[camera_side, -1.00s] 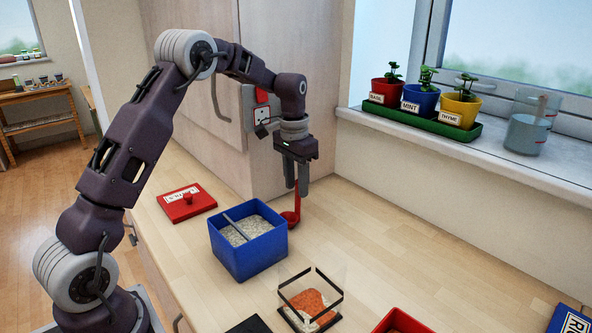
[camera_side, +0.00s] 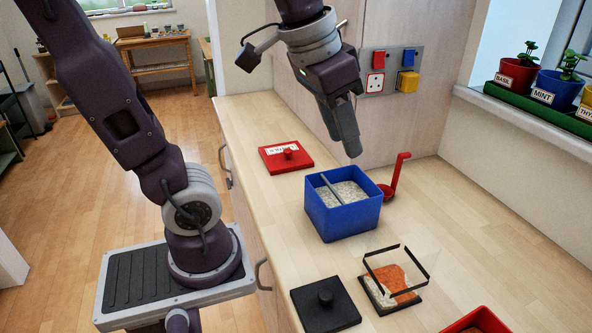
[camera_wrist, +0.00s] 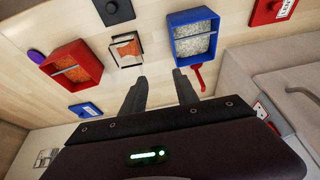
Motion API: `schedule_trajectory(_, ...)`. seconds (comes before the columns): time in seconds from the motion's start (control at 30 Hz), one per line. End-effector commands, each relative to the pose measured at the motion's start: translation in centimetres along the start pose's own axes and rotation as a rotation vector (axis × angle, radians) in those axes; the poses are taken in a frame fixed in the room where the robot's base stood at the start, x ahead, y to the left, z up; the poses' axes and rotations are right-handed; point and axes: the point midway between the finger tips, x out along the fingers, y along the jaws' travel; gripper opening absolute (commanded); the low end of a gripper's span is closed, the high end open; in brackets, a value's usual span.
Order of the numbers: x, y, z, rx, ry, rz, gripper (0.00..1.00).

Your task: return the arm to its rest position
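My gripper (camera_side: 350,145) hangs in the air above the counter, behind and above the blue bin in the side view. In the wrist view its two fingers (camera_wrist: 160,85) are apart with nothing between them. A red ladle (camera_side: 396,180) stands on the counter just behind the right side of the blue bin (camera_side: 343,222), its handle upright, clear of my gripper. The ladle (camera_wrist: 199,78) also shows beside the right finger in the wrist view. The blue bin holds pale grains and has a divider across it.
A red lid (camera_side: 272,161) lies left of the bin. A black lid (camera_side: 318,311), a clear box (camera_side: 410,262) with orange and pale contents, and a red bin (camera_side: 483,320) stand at the front. Potted herbs (camera_side: 560,85) line the sill. A socket panel (camera_side: 390,70) is on the wall.

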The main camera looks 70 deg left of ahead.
Motion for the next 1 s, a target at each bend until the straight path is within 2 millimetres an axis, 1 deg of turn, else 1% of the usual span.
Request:
schedule_trajectory(0.03,-0.3,0.8,3.0,0.006,0.038,0.004,0.36)
schedule_trajectory(0.1,0.0,1.4,6.2,0.005,0.077,0.009,0.36)
schedule_trajectory(0.2,0.6,1.8,8.7,0.002,0.109,0.014,0.36)
schedule_trajectory(0.23,0.8,1.8,9.1,0.002,0.113,0.015,0.36)
schedule_trajectory(0.33,0.9,1.9,9.6,0.001,0.116,0.016,0.36)
schedule_trajectory(1.0,0.9,1.8,9.5,0.001,0.114,0.015,0.36)
